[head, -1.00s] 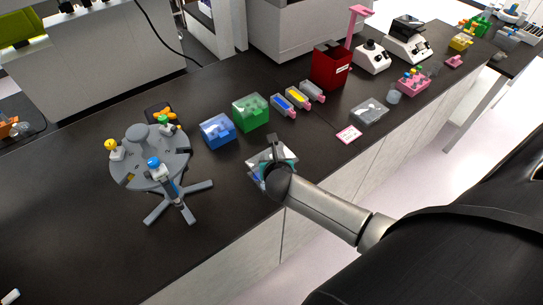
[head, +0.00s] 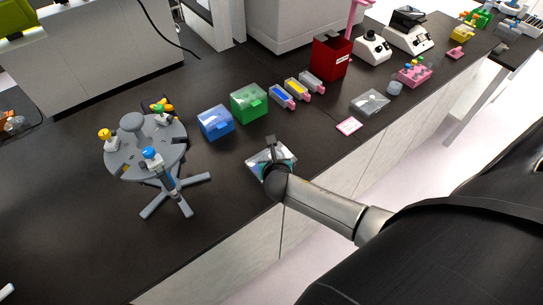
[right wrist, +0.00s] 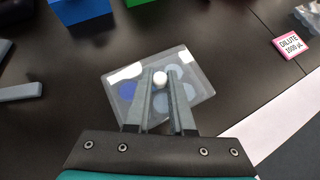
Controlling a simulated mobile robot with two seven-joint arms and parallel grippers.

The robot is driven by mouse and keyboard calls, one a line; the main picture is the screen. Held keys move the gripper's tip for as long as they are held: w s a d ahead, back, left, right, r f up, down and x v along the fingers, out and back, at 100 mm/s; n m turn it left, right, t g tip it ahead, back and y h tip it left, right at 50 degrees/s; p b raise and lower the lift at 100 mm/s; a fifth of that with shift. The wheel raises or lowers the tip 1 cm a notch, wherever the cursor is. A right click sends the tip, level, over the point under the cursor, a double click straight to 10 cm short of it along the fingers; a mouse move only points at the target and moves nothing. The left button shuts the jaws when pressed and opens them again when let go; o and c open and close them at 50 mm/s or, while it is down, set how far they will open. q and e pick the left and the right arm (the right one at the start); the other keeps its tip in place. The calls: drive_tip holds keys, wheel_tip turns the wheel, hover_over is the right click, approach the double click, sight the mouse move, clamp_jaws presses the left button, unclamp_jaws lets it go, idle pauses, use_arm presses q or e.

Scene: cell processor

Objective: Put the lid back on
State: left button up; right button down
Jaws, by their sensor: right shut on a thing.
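A clear rectangular well plate (right wrist: 192,92) with several round wells, one of them blue, lies on the dark bench. It also shows in the head view (head: 257,163), partly hidden by my right arm. My right gripper (right wrist: 160,80) is above the plate, its two fingers shut on a small white knob (right wrist: 160,77). The knob seems to belong to a clear lid over the plate. The lid's edges are hard to tell from the plate, so I cannot tell whether it rests on it or is just above. My left gripper is not in view.
A blue box (head: 215,123) and a green box (head: 248,103) stand behind the plate. A grey carousel (head: 140,158) stands to the left. A pink-edged card (head: 348,126) and a clear container (head: 370,102) lie to the right. The bench's front edge is close to the plate.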

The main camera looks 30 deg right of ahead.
drive_tip(key=shift+f, duration=0.3)
drive_tip(key=shift+f+b, duration=0.3)
drive_tip(key=shift+f, duration=0.15)
idle(0.3)
drive_tip(key=c, duration=0.7)
unclamp_jaws()
drive_tip(key=shift+s+a+r, duration=0.2)
drive_tip(key=shift+s+r, duration=0.15)
drive_tip(key=shift+s, duration=0.05)
drive_tip(key=p+v, duration=0.3)
drive_tip(key=v, duration=1.1)
drive_tip(key=shift+r, duration=0.1)
